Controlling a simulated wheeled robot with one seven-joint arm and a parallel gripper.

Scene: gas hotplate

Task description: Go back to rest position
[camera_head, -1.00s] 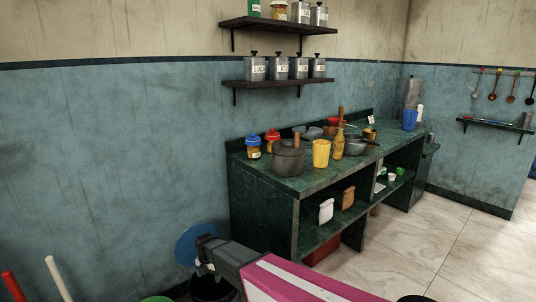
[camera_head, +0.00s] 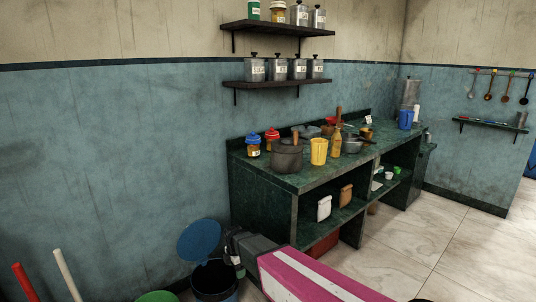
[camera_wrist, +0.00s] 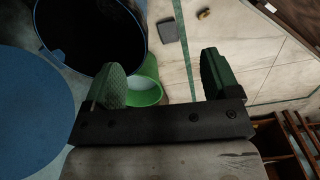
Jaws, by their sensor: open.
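My gripper (camera_wrist: 161,85) is open in the wrist view, its two green-padded fingers wide apart with nothing between them that it holds. Below the fingers the floor and part of a green bucket (camera_wrist: 145,88) show. In the head view my gripper (camera_head: 236,258) is low, beside an open dark bin (camera_head: 214,282) with a round blue lid (camera_head: 199,240). The fingertips are small there and partly hidden by the wrist.
The green counter (camera_head: 262,207) with pots and cups stands behind and right of my arm. The bin's opening (camera_wrist: 92,35) and blue lid (camera_wrist: 30,115) are close in the wrist view. Red and white poles (camera_head: 67,275) stand at left. Tiled floor at right is clear.

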